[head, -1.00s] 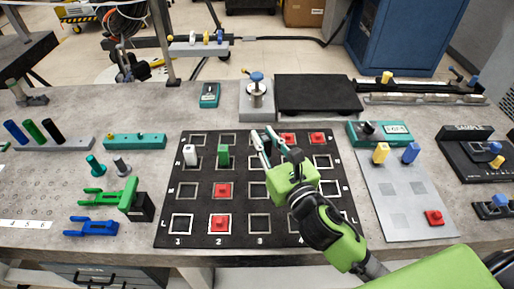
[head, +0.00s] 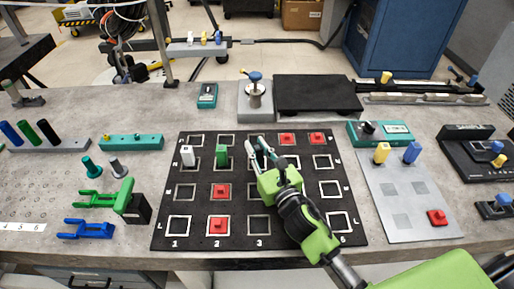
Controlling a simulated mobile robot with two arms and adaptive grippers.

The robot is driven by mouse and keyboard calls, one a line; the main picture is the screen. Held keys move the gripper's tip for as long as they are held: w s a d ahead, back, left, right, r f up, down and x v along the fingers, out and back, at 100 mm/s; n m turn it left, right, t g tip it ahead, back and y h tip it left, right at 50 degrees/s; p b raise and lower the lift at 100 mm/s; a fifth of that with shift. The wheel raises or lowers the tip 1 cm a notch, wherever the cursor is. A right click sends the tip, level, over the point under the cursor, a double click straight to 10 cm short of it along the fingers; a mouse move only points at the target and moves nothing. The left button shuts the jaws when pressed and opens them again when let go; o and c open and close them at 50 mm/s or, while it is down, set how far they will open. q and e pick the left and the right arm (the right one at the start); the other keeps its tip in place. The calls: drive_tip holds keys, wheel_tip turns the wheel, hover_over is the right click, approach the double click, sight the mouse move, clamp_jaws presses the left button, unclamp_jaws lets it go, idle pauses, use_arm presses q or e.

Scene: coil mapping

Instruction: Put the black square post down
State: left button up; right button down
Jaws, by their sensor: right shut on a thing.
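My right gripper (head: 261,145) is over the upper middle of the black mat (head: 160,238), which has rows and columns of square outlines. Its fingers are closed around the black square post, which is dark against the mat and mostly hidden between the fingers; I cannot tell whether its bottom touches the mat. The gripper is just right of a green post (head: 222,155) that stands in a square. A white post (head: 188,155) stands further left. My left gripper is not in view.
Red pieces sit in squares of the mat, two at the top right (head: 287,139) and two lower left (head: 221,191). A grey plate (head: 400,205) with yellow and blue posts is at the right. Green (head: 100,199) and blue forks (head: 85,230) lie at the left.

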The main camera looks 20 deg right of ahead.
drive_tip(key=c, duration=1.9)
unclamp_jaws()
drive_tip(key=shift+f, duration=0.1)
drive_tip(key=s, duration=0.3)
drive_tip(key=s+b, duration=0.1)
drive_tip(key=s, duration=0.3)
drive_tip(key=s+d+b, duration=0.1)
drive_tip(key=s, duration=0.2)
drive_tip(key=shift+s+d, duration=0.1)
drive_tip(key=shift+s, duration=0.25)
drive_tip(key=shift+s+d, duration=0.1)
drive_tip(key=shift+s, duration=0.55)
drive_tip(key=shift+r, duration=0.2)
